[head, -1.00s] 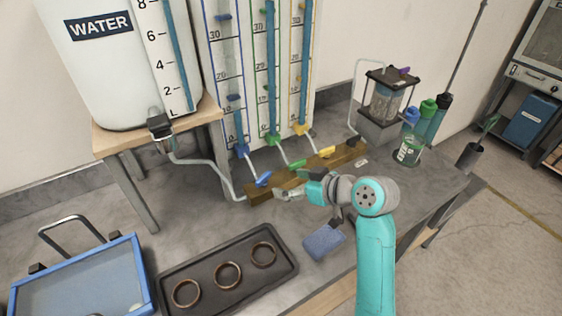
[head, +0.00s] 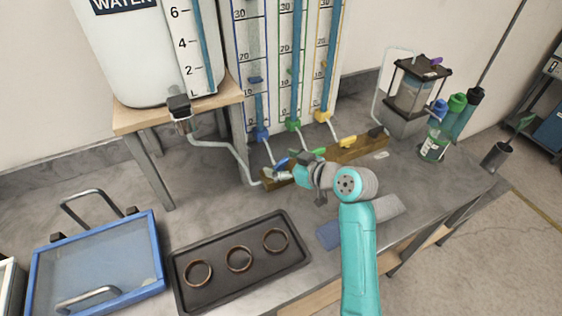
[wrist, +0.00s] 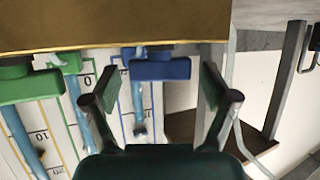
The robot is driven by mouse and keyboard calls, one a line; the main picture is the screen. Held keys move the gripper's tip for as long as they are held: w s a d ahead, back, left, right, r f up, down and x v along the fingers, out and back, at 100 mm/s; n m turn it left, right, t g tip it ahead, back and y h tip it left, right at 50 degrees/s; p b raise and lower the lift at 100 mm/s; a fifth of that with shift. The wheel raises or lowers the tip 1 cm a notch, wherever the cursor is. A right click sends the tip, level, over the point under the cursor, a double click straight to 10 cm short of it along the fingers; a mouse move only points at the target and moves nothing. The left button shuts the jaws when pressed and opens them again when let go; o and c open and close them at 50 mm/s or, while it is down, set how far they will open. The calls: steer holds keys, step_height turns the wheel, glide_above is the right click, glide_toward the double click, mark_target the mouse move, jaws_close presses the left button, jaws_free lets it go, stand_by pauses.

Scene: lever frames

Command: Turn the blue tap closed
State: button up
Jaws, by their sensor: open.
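The blue tap (head: 281,162) is at the left end of the brown valve block (head: 361,150), below the gauge tubes. In the wrist view the blue tap handle (wrist: 160,69) lies crosswise between my two fingers, just below the block's edge (wrist: 120,28). My gripper (wrist: 163,98) is open, with one finger on each side of the handle. I cannot tell whether either finger touches it. In the head view my gripper (head: 284,175) is at the block's left end, and its wrist hides part of the block.
The green tap (head: 315,154) and yellow tap (head: 348,142) sit farther right on the block. A black tray with rings (head: 225,285), a blue-framed tray (head: 152,245) and a blue-grey pad (head: 328,236) lie in front. A water tank (head: 140,60) stands at left.

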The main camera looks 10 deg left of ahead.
steer(key=shift+w+a+f, duration=0.1)
steer(key=shift+w+a, duration=0.05)
steer(key=shift+a, duration=0.05)
steer(key=c, duration=1.2)
steer(key=shift+o, duration=0.2)
steer(key=shift+a, duration=0.1)
steer(key=shift+m+t+h, duration=0.6)
steer(key=shift+m+t, duration=0.1)
steer(key=shift+m, duration=0.1)
steer(key=shift+m+t+h, duration=1.1)
steer(key=shift+m+h, duration=0.3)
steer(key=shift+m, duration=0.1)
